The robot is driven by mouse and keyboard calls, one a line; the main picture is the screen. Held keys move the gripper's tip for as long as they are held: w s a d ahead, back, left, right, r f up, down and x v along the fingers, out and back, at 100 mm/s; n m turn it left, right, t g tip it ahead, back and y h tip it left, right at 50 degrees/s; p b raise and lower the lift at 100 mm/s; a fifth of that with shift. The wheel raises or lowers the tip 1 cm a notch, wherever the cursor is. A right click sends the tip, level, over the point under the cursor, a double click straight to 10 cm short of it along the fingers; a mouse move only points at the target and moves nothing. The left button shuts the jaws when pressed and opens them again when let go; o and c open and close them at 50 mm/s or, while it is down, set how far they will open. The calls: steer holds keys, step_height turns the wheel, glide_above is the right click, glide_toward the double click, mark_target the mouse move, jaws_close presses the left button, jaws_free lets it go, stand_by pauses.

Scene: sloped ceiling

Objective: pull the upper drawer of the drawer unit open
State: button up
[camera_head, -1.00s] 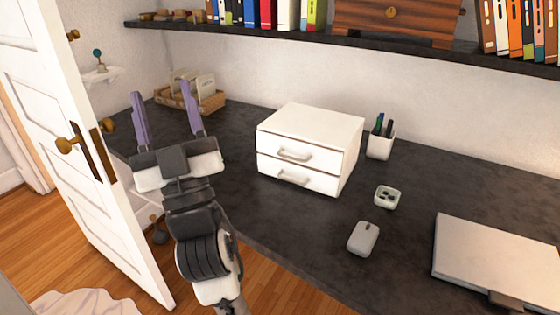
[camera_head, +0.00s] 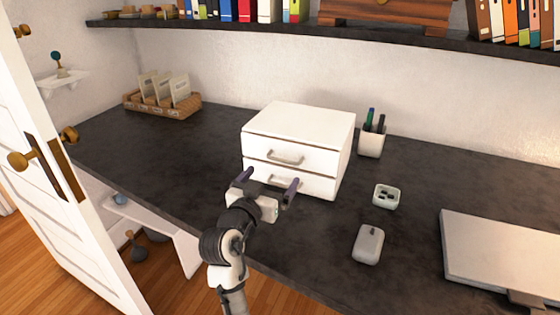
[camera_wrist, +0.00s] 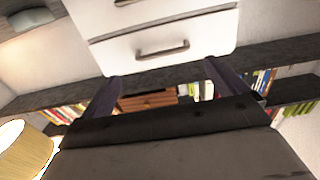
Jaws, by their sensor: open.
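The white drawer unit (camera_head: 298,122) stands on the dark desk, with two drawers, both shut. The upper drawer (camera_head: 272,150) has a grey bar handle (camera_head: 286,158). The lower drawer's handle is partly hidden behind my gripper (camera_head: 268,180), which is open and empty in front of the unit, its purple fingers spread and pointing toward it. In the wrist view, which looks upside down, the upper drawer's handle (camera_wrist: 162,50) shows above the gap between my fingers (camera_wrist: 162,72). My fingers appear apart from the handle.
A pen cup (camera_head: 371,142) stands right of the unit. A basket (camera_head: 162,104) is at the back left. The wall shelf (camera_head: 300,32) hangs above. The desk left of the unit is clear.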

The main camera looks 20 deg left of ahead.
steer(key=w+p, duration=0.1)
steer(key=w, duration=0.6)
steer(key=shift+w, duration=0.1)
